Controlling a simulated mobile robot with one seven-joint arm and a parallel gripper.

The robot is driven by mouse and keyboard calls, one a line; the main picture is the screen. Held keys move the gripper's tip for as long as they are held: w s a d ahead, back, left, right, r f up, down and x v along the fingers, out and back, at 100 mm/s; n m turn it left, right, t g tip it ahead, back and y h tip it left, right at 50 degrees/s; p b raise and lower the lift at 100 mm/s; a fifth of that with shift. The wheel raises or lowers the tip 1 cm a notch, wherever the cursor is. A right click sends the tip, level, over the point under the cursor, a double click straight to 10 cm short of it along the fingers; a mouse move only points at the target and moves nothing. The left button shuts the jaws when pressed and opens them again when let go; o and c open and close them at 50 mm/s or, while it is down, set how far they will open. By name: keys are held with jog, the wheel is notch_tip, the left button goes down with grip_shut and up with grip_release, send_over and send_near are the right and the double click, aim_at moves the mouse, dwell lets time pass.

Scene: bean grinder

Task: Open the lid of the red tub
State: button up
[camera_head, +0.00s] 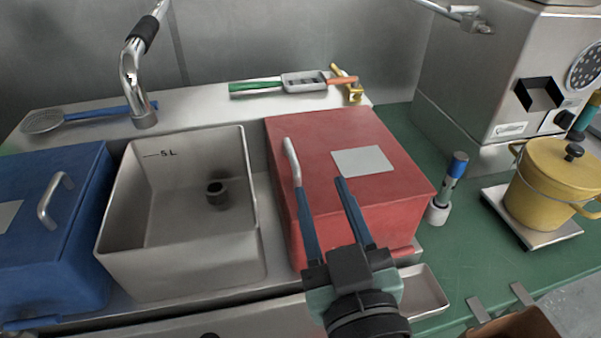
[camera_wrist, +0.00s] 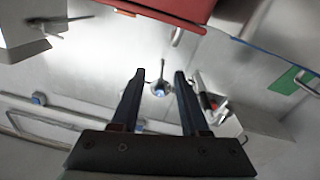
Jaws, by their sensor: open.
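The red tub (camera_head: 395,215) stands in the middle of the head view. Its red lid (camera_head: 330,132) lies flat and looks closed, with a pale label on top. A silver bar handle (camera_head: 292,160) stands along the lid's left edge. My gripper (camera_head: 320,183) is open and empty in front of and over the tub, its left fingertip just below the handle's near end in the picture. In the wrist view my gripper (camera_wrist: 159,73) is open, with a red part (camera_wrist: 175,8) at the top edge and a silver bar (camera_wrist: 177,37) beyond the fingertips, apart from them.
An open steel basin (camera_head: 180,270) stands left of the tub, and a blue tub (camera_head: 55,255) farther left. A blue-capped tool (camera_head: 450,185) and a yellow pot (camera_head: 555,190) stand right. Tools (camera_head: 305,82) lie behind. A steel tray (camera_head: 425,290) is in front.

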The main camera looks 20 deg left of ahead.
jog(key=f, duration=0.2)
jog(key=shift+s+a+f+g+y, duration=0.3)
jog(key=shift+s+a+f+g, duration=0.05)
jog(key=shift+s+f+g, duration=0.05)
jog(key=p, duration=0.1)
send_near(286, 138)
jog(key=x, duration=0.6)
jog(key=shift+w+f, duration=0.15)
jog(key=shift+f, duration=0.15)
grip_shut()
dwell(0.6)
